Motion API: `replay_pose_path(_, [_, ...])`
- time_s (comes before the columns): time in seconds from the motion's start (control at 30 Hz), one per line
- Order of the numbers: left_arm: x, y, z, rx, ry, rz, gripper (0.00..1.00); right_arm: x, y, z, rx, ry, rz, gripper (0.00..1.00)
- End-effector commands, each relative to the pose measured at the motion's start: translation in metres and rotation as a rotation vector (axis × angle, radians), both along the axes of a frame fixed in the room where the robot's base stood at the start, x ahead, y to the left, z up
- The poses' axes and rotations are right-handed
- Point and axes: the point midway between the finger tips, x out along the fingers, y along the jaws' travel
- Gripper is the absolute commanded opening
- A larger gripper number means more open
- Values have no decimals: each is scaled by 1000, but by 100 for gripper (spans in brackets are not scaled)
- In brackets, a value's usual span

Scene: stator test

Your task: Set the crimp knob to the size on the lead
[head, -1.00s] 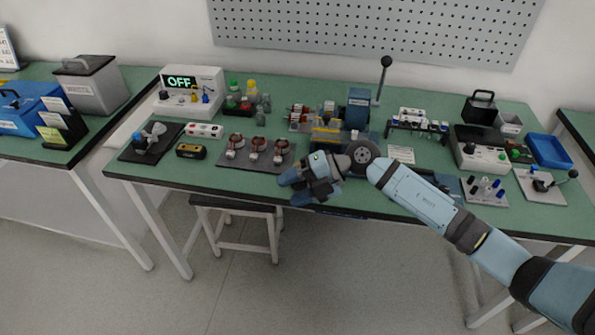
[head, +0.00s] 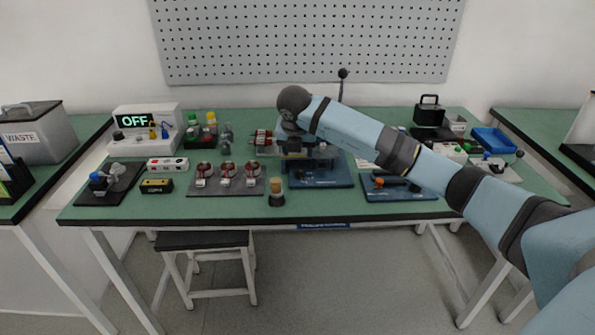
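My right arm reaches in from the right, and its dark gripper (head: 300,146) hangs down over the blue-based bench device (head: 322,180) at the table's middle. Its fingers blend into the device, so I cannot tell whether they are open or touching it. A black-balled lever (head: 343,74) rises behind my arm. Any crimp knob there is hidden or too small to make out. A blue plate with an orange-handled tool (head: 394,181) lies to the right. Three copper-wound stators (head: 227,172) sit on a grey mat to the left. No size marking on a lead is readable. My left gripper is not in view.
A small dark cylinder with a tan top (head: 277,193) stands near the front edge. A white box reading OFF (head: 145,130) is at the back left. A blue tray (head: 493,140) is at the back right. A stool (head: 205,245) stands in front of the table.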

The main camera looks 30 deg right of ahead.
Motion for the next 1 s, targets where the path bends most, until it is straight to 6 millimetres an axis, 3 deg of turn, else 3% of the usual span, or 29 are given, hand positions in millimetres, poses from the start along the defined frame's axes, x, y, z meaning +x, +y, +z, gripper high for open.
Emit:
replay_pose_path(0.2, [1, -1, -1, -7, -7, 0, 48, 13, -12, -48, 2, 4, 1, 54])
replay_pose_path(0.4, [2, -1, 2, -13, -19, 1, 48, 23, -20, -77, 3, 2, 0, 54])
replay_pose_path(0.6, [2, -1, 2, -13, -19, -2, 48, 28, -24, -91, 2, 1, 3, 54])
replay_pose_path(0.9, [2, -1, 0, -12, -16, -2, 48, 28, -24, -92, 2, 1, 3, 54])
replay_pose_path(1.0, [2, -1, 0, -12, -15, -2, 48, 28, -24, -92, 2, 1, 3, 31])
